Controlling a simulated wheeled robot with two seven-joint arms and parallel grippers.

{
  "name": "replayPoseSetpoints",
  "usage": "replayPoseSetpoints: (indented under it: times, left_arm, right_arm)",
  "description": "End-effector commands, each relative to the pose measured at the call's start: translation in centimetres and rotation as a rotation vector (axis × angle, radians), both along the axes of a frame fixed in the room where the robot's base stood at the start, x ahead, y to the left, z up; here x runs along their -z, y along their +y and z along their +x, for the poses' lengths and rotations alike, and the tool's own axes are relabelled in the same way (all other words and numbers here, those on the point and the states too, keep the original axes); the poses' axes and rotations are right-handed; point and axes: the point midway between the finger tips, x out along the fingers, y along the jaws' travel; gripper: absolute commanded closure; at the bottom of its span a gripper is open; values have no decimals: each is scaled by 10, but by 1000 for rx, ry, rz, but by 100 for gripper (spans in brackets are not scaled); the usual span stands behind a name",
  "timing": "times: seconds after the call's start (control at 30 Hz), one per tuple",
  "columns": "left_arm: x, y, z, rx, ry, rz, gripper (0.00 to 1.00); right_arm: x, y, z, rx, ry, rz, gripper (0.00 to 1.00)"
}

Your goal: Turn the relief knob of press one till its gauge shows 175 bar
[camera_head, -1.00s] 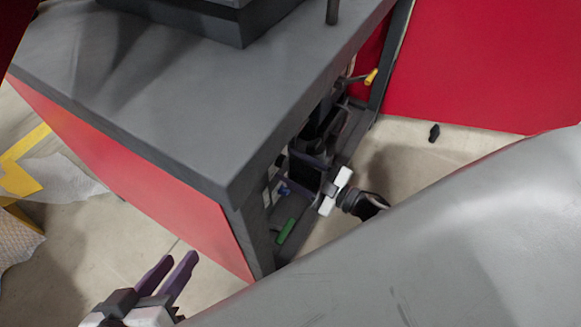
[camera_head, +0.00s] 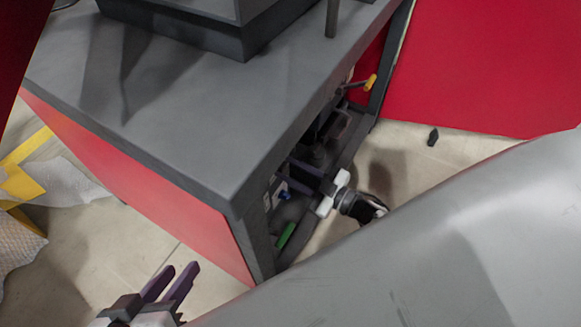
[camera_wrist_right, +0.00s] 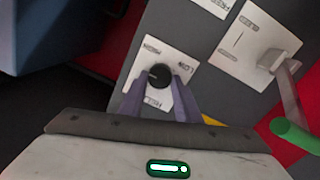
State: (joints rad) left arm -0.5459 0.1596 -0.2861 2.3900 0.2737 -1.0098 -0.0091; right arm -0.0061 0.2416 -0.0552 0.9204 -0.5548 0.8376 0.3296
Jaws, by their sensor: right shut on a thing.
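In the right wrist view a round black knob (camera_wrist_right: 159,75) sits on a white label plate (camera_wrist_right: 148,95) fixed to a grey panel. The two purple fingers of my right gripper (camera_wrist_right: 160,84) are on either side of it, shut on it. In the head view my right gripper (camera_head: 303,174) reaches into the open side of the grey-topped press bench (camera_head: 190,120), and the knob is hidden there. My left gripper (camera_head: 170,282) is open and empty at the lower left, over the floor. No gauge reading can be seen in either view.
A lever with a green handle (camera_wrist_right: 295,136) stands beside the knob, and its green grip (camera_head: 286,235) shows low in the opening. A yellow-ended handle (camera_head: 371,81) sticks out further back. A red panel (camera_head: 480,65) stands at right. A small black object (camera_head: 433,136) lies on the floor.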

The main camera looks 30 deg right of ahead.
Motion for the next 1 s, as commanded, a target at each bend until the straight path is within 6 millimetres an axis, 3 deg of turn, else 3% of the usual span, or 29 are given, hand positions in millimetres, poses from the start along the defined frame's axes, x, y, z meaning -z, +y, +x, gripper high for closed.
replayPoseSetpoints:
  times: [0.3,0.33,0.43,0.77,1.0]
  left_arm:
    - [5,2,0,-1,9,10,69]
    - [5,2,0,-2,8,9,69]
    - [3,2,1,-3,4,8,69]
    - [-1,2,2,-3,-2,7,69]
    - [-1,7,2,-5,11,38,69]
  right_arm:
    - [1,-1,0,1,16,25,93]
    - [1,-1,0,1,16,25,67]
    - [1,-1,0,1,16,25,52]
    - [0,-2,-3,1,16,25,52]
    - [-1,-18,-35,0,19,23,52]
